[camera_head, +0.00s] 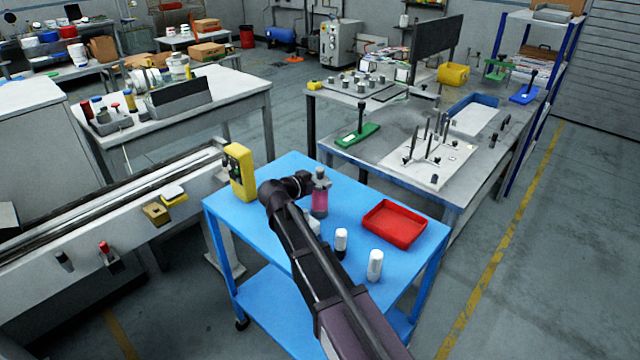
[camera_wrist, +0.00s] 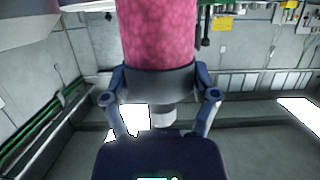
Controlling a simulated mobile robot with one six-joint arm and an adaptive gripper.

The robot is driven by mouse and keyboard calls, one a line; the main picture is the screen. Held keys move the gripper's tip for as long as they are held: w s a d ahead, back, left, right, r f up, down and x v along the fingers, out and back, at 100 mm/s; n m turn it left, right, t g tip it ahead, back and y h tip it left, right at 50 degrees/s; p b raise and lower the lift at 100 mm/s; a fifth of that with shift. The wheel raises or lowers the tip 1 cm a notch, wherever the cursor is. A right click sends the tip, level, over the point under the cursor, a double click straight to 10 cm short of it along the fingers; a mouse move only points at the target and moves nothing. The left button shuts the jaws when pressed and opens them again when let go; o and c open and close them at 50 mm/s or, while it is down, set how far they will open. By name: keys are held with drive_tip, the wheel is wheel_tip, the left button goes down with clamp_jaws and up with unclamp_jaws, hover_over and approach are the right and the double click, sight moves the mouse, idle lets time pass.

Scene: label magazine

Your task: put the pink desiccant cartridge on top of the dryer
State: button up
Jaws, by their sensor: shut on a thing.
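The pink desiccant cartridge (camera_head: 319,203) is upright over the blue cart's top in the head view, with a grey upper end. Whether its lower end touches the cart cannot be told. In the wrist view the cartridge (camera_wrist: 157,35) shows large, with a mottled pink body and a grey collar. My gripper (camera_wrist: 160,100) is shut on it at the collar, one finger on each side. In the head view my gripper (camera_head: 313,183) reaches it from the left. A grey-white cabinet with controls (camera_head: 342,50) stands by the back wall; I cannot tell whether it is the dryer.
The blue cart (camera_head: 290,173) also carries a red tray (camera_head: 393,224), white cylinders (camera_head: 375,265) and a yellow device (camera_head: 240,172). A grey workbench (camera_head: 460,190) with fixtures stands behind right, a conveyor (camera_head: 120,205) at left. Floor is open at right.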

drive_tip(key=shift+r+p, duration=4.7)
drive_tip(key=shift+r, duration=0.15)
